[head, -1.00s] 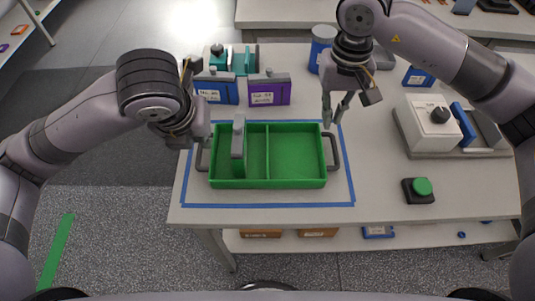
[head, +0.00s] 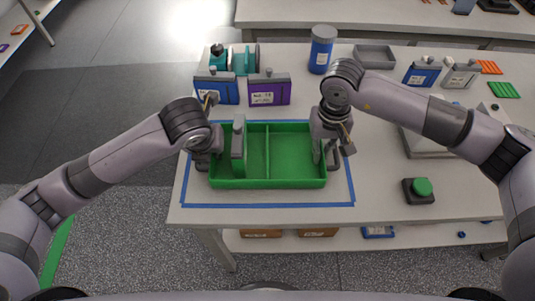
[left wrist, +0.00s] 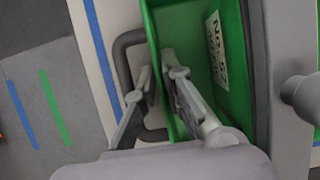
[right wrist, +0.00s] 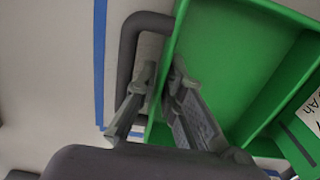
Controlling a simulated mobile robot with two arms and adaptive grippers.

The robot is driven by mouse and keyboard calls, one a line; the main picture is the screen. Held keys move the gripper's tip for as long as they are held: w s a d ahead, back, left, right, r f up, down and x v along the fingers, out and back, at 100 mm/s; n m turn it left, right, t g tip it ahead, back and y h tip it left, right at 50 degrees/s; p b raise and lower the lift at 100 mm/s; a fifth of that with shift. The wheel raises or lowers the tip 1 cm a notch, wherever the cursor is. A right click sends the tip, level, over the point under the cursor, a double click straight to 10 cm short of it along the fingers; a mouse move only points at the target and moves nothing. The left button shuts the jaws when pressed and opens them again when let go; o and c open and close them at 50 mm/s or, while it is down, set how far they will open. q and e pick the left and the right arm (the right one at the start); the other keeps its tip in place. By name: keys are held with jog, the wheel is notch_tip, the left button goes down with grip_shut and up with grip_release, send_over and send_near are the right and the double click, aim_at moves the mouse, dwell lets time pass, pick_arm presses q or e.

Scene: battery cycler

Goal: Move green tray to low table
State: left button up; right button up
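The green tray (head: 296,182) stands on the table inside a blue tape outline and looks level. It has a divider and grey handles at its left and right ends. A green block with a grey top and a label (head: 238,150) stands in its left compartment. My left gripper (left wrist: 157,72) is at the tray's left end, one finger inside the wall and one outside, between wall and handle. My right gripper (right wrist: 163,72) straddles the right end wall the same way. The fingertips are close to the wall on both sides; whether they press on it is unclear.
Blue (head: 223,88) and purple (head: 268,90) labelled blocks stand just behind the tray. A blue cylinder (head: 321,50) stands farther back. A green button on a black box (head: 420,188) is right of the tape. A low shelf (head: 345,242) with boxes is under the table.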

pick_arm(q)
jog(key=shift+c, duration=0.5)
pick_arm(e)
jog(key=shift+c, duration=0.5)
pick_arm(q)
grip_shut()
pick_arm(e)
grip_shut()
pick_arm(q)
jog(key=shift+w+r, duration=0.1)
jog(key=shift+r, duration=0.1)
pick_arm(e)
jog(key=shift+w+r, duration=0.1)
jog(key=shift+r, duration=0.1)
